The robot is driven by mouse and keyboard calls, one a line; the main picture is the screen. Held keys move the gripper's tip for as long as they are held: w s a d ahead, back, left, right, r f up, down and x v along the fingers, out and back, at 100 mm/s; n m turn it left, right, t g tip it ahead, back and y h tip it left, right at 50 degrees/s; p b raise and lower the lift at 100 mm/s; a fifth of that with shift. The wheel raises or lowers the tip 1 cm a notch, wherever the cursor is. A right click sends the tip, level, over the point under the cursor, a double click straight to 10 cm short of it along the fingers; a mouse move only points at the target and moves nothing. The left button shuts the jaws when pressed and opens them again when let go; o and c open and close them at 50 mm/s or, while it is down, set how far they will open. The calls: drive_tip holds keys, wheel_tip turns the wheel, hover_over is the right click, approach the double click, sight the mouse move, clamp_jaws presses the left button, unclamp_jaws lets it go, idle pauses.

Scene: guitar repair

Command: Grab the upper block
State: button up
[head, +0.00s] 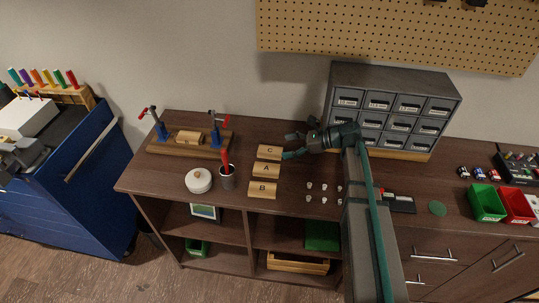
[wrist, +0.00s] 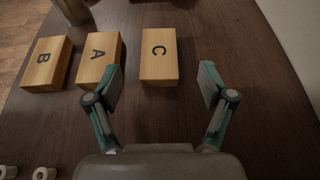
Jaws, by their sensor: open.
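Three wooden blocks lettered C, A and B lie in a column on the brown tabletop in the head view. Block C (head: 269,152) is the upper one, block A (head: 266,170) is in the middle and block B (head: 262,189) is the lowest. My gripper (head: 288,146) is open just right of block C. In the wrist view, block C (wrist: 160,57) lies ahead of the open, empty fingers of my gripper (wrist: 160,85), between their lines. Block A (wrist: 100,60) is partly behind the left finger. Block B (wrist: 47,63) is farther left.
Several small pale pegs (head: 309,186) stand right of the blocks. A dark cup (head: 227,181) with a red-handled tool and a round white pot (head: 198,181) stand to the left. A grey drawer cabinet (head: 392,78) stands behind my arm.

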sight(268, 150)
drive_tip(key=shift+p+x, duration=1.5)
drive_tip(key=shift+x, duration=2.15)
drive_tip(key=shift+s, duration=0.1)
drive_tip(key=c, duration=1.2)
drive_tip(key=shift+c, duration=0.3)
drive_tip(key=shift+r, duration=0.15)
